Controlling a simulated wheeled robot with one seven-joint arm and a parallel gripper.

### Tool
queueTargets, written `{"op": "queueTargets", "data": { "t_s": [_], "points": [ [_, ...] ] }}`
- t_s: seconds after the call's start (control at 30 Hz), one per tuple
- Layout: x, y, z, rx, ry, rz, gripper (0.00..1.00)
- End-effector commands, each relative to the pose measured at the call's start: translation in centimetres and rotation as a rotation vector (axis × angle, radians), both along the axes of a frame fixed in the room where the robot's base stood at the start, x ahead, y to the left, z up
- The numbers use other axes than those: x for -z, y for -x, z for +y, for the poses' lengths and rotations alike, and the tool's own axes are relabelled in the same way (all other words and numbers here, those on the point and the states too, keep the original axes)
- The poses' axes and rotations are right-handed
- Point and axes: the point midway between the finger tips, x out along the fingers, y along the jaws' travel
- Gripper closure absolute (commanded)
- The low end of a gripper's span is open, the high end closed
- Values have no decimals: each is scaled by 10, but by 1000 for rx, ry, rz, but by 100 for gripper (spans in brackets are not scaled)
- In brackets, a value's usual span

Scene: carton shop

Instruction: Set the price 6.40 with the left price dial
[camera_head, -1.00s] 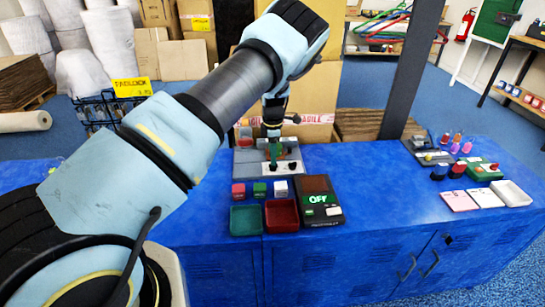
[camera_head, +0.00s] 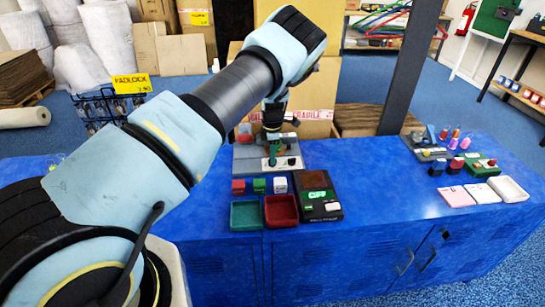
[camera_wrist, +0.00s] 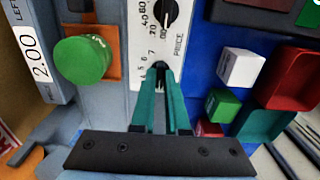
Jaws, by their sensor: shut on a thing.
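The grey price device (camera_head: 243,166) stands at the back of the blue counter. In the wrist view its white dial plate (camera_wrist: 179,62) reads PRICE and carries two dials. My gripper (camera_wrist: 157,72) has its teal fingers closed around the lower dial, whose knob they mostly hide; the figures 4, 5, 6 and 7 show beside it. The other dial (camera_wrist: 166,12) has a black knob, with 00, 20, 40 and 60 around it. A white readout (camera_wrist: 38,55) shows 2.00 beside a cut-off word LEFT. The gripper also shows in the head view (camera_head: 272,158), pointing down.
A green round button (camera_wrist: 85,60) on an orange base stands near the dials. Red, green and white cubes (camera_head: 281,185), a green tray (camera_head: 245,216), a red tray (camera_head: 281,211) and a dark device reading OFF (camera_head: 318,192) are in front. The counter's middle is clear.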

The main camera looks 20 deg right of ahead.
Motion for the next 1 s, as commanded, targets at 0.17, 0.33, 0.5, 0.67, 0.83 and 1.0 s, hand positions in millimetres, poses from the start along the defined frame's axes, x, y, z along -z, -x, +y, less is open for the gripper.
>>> {"op": "queueTargets", "data": {
  "t_s": [0.17, 0.33, 0.5, 0.67, 0.83, 1.0],
  "points": [
    [0, 0, 0, 0, 0, -1, 100],
    [0, 0, 0, 0, 0, -1, 100],
    [0, 0, 0, 10, 0, -1, 100],
    [1, -1, 0, 54, 2, -2, 100],
    [3, -1, -1, 153, 3, -1, 100],
    [3, -1, -1, 299, 3, -1, 100]
  ]
}}
